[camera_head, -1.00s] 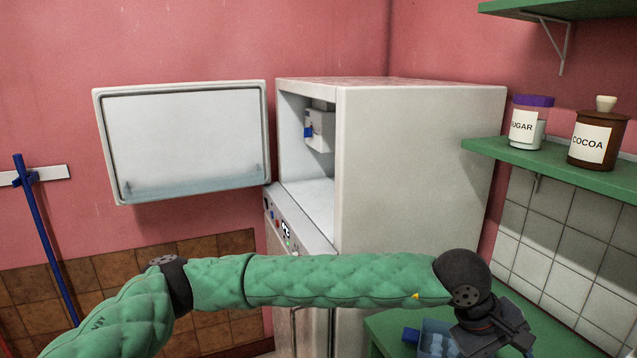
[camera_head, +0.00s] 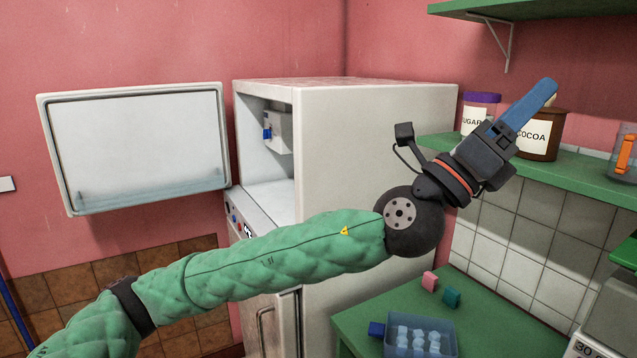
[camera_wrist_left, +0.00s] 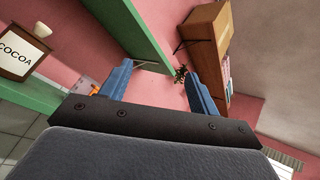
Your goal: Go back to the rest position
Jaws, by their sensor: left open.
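My left arm in green padding comes in from the left in the head view. My left gripper (camera_head: 545,88) is raised at the right, its blue fingers pointing up and right, overlapping the cocoa jar (camera_head: 538,138) in the picture. In the left wrist view the two blue fingers (camera_wrist_left: 158,72) stand apart with nothing between them, so it is open and empty. My right gripper is not in view.
The white fridge (camera_head: 375,140) stands with its upper door (camera_head: 140,150) open. The green shelf (camera_head: 560,172) holds a sugar jar (camera_head: 480,112). A blue-tinted container (camera_head: 420,335) with pale cubes sits on the green table (camera_head: 485,318), near pink (camera_head: 429,282) and teal (camera_head: 452,297) blocks.

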